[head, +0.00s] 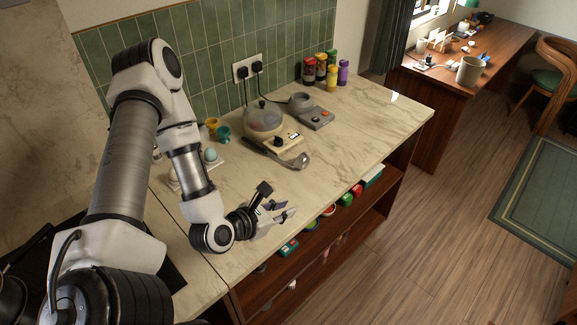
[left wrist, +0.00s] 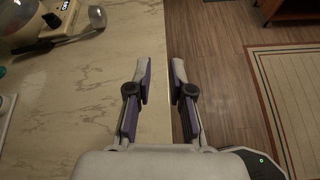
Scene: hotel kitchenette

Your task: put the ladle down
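The ladle (head: 301,161) lies on the marble counter (head: 370,118), in front of the egg cooker (head: 265,120). Its bowl points right and its handle runs back to the left beside the cooker's base. It also shows at the top left of the left wrist view (left wrist: 97,17), with nothing gripping it. My left gripper (head: 287,208) is over the counter's front edge, nearer than the ladle and apart from it. In the left wrist view its two fingers (left wrist: 162,85) are spread with a gap and nothing between them. My right gripper is in neither view.
A grey appliance (head: 316,117) stands behind the ladle. Several spice jars (head: 327,70) stand by the wall, and egg cups (head: 222,133) stand left of the cooker. Open shelves with small items are below the counter. The counter's right part is clear.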

